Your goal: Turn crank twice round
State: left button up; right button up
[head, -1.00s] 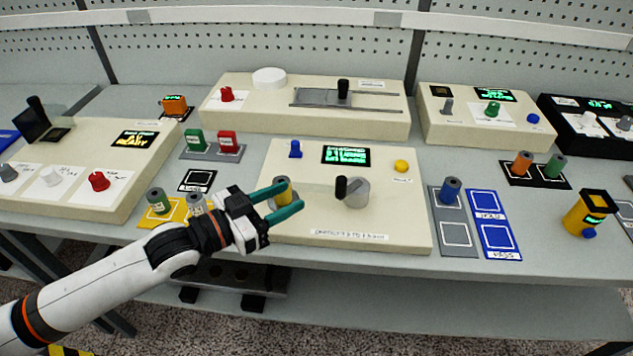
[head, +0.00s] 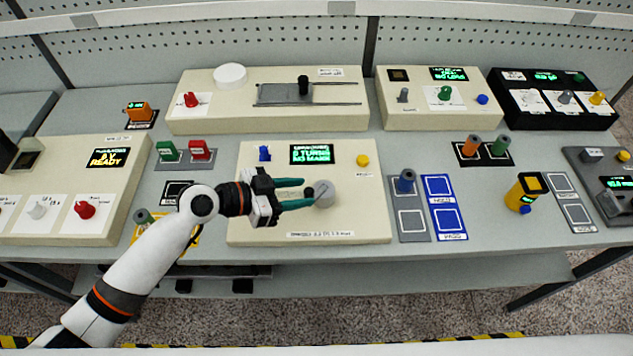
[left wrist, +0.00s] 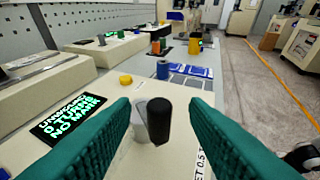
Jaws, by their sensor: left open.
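The crank is a grey round hub (head: 325,193) with a black upright knob (left wrist: 159,121), on the front cream box (head: 365,215). My left gripper (head: 303,192) is open, its teal fingers reaching toward the knob from the left. In the left wrist view the knob stands between the two fingertips (left wrist: 160,115), with a gap on each side, and the grey hub (left wrist: 138,113) is just behind it. The box's green display (head: 312,154) reads 0 turns and no mark; it also shows in the left wrist view (left wrist: 68,119). My right gripper is not in view.
A blue knob (head: 264,153) and a yellow button (head: 362,160) sit on the same box, behind the crank. A grey pad with a blue spindle (head: 405,181) lies to the right. A slider box (head: 270,118) stands behind.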

aim_at(306, 191)
pick_arm(q)
jog(key=p+x, duration=0.1)
jog(key=x, duration=0.4)
grip_shut()
jog(key=m+g+b, duration=0.1)
jog(key=b, duration=0.4)
jog(key=m+g+b, duration=0.2)
jog(key=b, duration=0.3)
jog(key=w+a+m+g+b, duration=0.1)
jog(key=g+b, duration=0.1)
jog(key=b, duration=0.3)
jog(key=shift+w+a+f+m+h, duration=0.1)
jog(key=shift+f+m+h, duration=0.3)
jog(key=shift+r+g+b, duration=0.15)
jog(key=shift+g+b, duration=0.35)
jog(key=shift+r+m, duration=0.2)
jog(key=shift+m, duration=0.1)
grip_release()
